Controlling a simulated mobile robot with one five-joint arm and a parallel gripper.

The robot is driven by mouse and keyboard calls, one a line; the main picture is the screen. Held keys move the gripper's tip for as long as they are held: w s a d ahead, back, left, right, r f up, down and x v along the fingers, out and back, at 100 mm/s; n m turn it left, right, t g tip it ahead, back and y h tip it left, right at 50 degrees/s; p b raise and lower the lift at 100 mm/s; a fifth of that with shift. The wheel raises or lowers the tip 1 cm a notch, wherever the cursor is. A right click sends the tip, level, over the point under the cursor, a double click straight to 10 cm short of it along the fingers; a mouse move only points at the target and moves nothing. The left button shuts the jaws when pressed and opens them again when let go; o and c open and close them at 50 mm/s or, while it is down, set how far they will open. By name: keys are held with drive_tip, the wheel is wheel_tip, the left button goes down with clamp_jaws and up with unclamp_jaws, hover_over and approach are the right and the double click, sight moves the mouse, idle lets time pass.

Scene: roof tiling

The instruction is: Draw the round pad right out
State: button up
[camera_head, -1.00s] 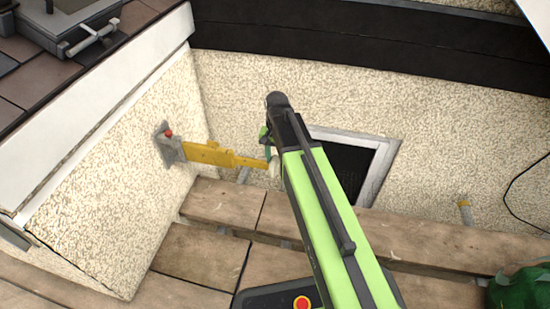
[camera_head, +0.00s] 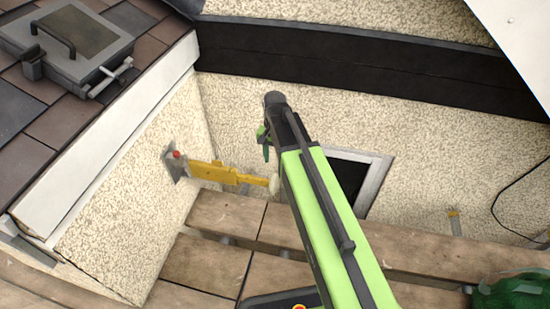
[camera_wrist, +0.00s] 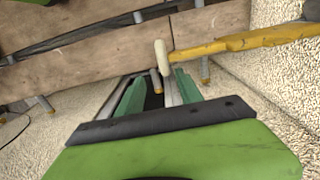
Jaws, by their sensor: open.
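The round pad (camera_head: 274,183) is pale and sits at the free end of a yellow arm (camera_head: 215,173). The arm runs from a grey bracket (camera_head: 170,162) with a red knob on the left rendered wall. The pad (camera_wrist: 162,56) and yellow arm (camera_wrist: 240,42) also show in the wrist view, ahead of my fingers and a little above them in the picture. My gripper (camera_head: 264,142) has green fingers and is apart from the pad, above it in the head view. In the wrist view my gripper (camera_wrist: 157,88) is open with nothing between its fingers.
Wooden planks (camera_head: 210,262) lie below. A framed dark opening (camera_head: 348,180) is in the back wall, behind my arm. A tiled roof with a grey hatch (camera_head: 70,45) is at left. A green object (camera_head: 512,292) lies at lower right.

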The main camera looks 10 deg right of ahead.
wheel_tip(320, 180, up, 6)
drive_tip(key=p, duration=0.4)
drive_tip(key=shift+r+p, duration=0.2)
drive_tip(key=shift+p, duration=0.1)
drive_tip(key=s+d+n, duration=0.4)
drive_tip(key=s+n, duration=0.1)
drive_tip(key=s, duration=0.5)
wheel_tip(320, 180, up, 32)
drive_tip(key=p, duration=3.2)
drive_tip(key=shift+r, duration=0.25)
drive_tip(key=shift+w, duration=0.1)
